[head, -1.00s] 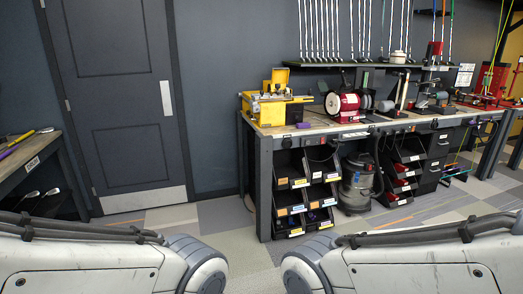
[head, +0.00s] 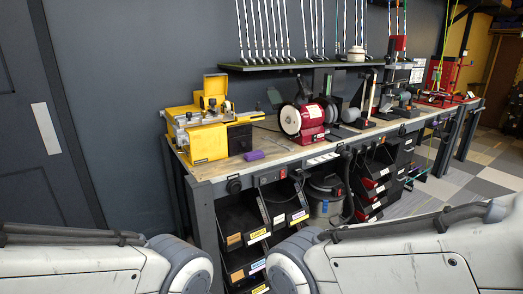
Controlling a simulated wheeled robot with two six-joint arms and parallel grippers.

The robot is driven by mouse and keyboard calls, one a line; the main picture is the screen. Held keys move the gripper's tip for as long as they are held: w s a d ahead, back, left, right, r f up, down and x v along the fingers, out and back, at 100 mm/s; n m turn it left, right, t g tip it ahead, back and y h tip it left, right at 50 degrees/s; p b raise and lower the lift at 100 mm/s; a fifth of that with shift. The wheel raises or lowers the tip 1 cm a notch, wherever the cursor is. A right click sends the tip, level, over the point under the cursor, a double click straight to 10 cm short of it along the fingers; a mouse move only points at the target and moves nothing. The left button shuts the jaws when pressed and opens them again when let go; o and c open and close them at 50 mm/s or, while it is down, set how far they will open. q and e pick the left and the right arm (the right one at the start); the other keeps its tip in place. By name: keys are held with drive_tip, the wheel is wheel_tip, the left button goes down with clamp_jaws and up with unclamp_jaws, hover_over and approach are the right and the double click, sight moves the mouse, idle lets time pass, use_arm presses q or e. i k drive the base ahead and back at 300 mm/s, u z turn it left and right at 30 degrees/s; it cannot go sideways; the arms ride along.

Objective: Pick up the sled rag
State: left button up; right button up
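A small purple roll-shaped item (head: 253,156) lies on the workbench top (head: 290,150), in front of the yellow machine (head: 209,142). It may be the sled rag, but it is too small to tell. Nothing else in view is clearly a rag. Both my arms cross the bottom of the head view, but neither gripper is in view.
A red bench grinder (head: 303,120) stands right of the yellow machine. Club shafts stand on a shelf (head: 290,68) above. Black bins (head: 240,222) and a shop vacuum (head: 325,198) sit under the bench. A dark door (head: 40,140) is at left. Open floor (head: 465,180) shows at right.

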sight(256, 155)
drive_tip(key=z, duration=0.1)
drive_tip(key=i, duration=1.8)
drive_tip(key=u, duration=0.3)
